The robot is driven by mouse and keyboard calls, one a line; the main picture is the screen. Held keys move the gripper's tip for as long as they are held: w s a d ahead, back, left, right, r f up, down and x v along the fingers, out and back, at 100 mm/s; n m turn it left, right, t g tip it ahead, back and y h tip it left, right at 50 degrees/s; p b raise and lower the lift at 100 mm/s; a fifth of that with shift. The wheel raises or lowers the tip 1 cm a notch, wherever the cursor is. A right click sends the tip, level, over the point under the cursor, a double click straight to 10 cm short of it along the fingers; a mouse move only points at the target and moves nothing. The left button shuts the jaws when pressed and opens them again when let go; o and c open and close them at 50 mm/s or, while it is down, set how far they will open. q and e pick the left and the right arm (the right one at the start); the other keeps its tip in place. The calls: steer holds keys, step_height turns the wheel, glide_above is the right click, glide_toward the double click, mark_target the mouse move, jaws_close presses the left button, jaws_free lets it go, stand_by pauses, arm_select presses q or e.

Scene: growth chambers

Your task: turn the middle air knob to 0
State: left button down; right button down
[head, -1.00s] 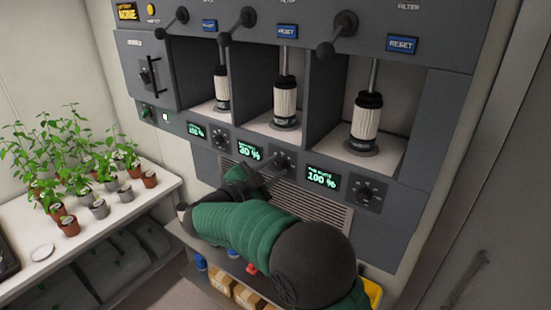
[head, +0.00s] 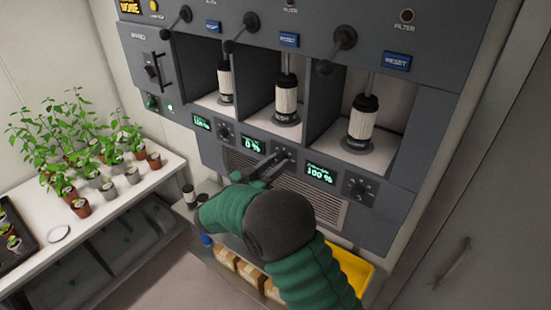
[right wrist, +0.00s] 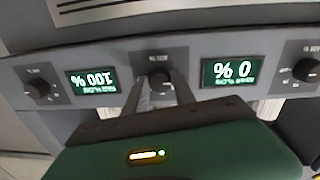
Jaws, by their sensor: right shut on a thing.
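The middle air knob (head: 288,153) is a small dark knob on the grey panel, below the middle chamber. The green display (head: 253,146) to its left reads 0 %. My right gripper (head: 275,162) reaches up to the knob and is shut on it. In the right wrist view the knob (right wrist: 159,84) sits between the two fingers, and the 0 % display (right wrist: 233,71) appears upside down. The fingers partly hide the knob, so its pointer is not clear. My left gripper is not in view.
The right knob (head: 359,188) sits beside a display reading 100 % (head: 320,174); the left knob (head: 224,130) is on the other side. Lever handles (head: 343,38) stick out above the chambers. A white bench (head: 125,190) with potted seedlings stands at the left. A yellow bin (head: 352,268) lies low.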

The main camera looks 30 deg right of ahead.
steer(key=shift+f+n+p, duration=0.2)
steer(key=shift+n+p, duration=0.1)
steer(key=shift+n, duration=0.2)
steer(key=c, duration=1.4)
jaws_free()
steer(key=o, duration=0.4)
steer(key=shift+w+a+r, duration=0.1)
steer(key=shift+r, duration=0.05)
steer(key=shift+c, duration=0.2)
steer(key=b+v, duration=0.7)
steer(key=v, duration=1)
steer(key=shift+b, duration=0.3)
